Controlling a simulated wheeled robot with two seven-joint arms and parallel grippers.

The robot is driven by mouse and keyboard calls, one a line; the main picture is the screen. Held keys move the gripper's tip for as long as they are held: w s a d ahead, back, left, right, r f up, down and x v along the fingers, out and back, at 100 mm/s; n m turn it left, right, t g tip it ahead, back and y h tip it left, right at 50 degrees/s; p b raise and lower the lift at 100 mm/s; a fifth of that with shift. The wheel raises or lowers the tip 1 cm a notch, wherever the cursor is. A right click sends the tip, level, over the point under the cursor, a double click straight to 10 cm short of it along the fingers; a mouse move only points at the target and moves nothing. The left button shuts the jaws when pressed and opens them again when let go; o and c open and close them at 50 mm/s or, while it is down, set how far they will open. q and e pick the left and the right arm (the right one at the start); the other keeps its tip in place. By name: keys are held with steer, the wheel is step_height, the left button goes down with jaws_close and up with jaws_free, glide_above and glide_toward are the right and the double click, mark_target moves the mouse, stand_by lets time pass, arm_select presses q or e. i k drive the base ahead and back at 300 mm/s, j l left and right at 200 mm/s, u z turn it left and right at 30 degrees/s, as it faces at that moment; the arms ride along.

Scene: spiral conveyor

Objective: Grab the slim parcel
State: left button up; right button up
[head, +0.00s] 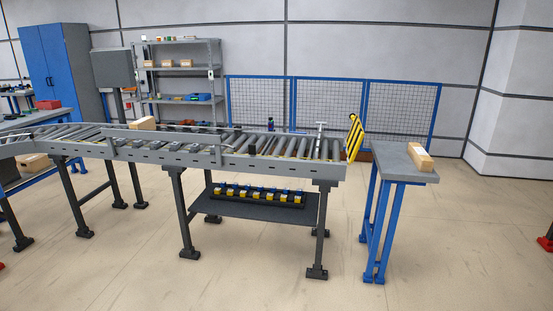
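Slim light-brown parcels show in more than one place. One long, slim parcel (420,157) with a white label lies on the grey top of the small blue-legged table at the right. Another small brown parcel (143,123) rests on the rollers of the conveyor, toward its left part. I cannot tell which of them is the slim parcel meant. Neither of my grippers is in view, and nothing is seen touching either parcel.
The roller conveyor (240,159) runs across the middle on dark legs, with a lower shelf (260,210) of yellow-and-black items. A yellow-black striped barrier (354,137) stands between conveyor and blue-legged table (407,174). Another box (33,162) sits at far left. The front floor is clear.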

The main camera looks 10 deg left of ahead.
mark_target(147, 122)
steer(key=i+j+u, duration=0.1)
steer(key=i+u, duration=0.3)
steer(key=i+l+u, duration=0.1)
steer(key=i+u, duration=0.25)
steer(key=i, duration=0.2)
steer(key=i+l+u, duration=0.2)
steer(key=i+u, duration=0.2)
steer(key=i+j+u, duration=0.15)
steer(key=i+u, duration=0.35)
steer(key=i, duration=0.25)
steer(key=i+l+u, duration=0.1)
steer(key=i+u, duration=0.35)
steer(key=i, duration=0.3)
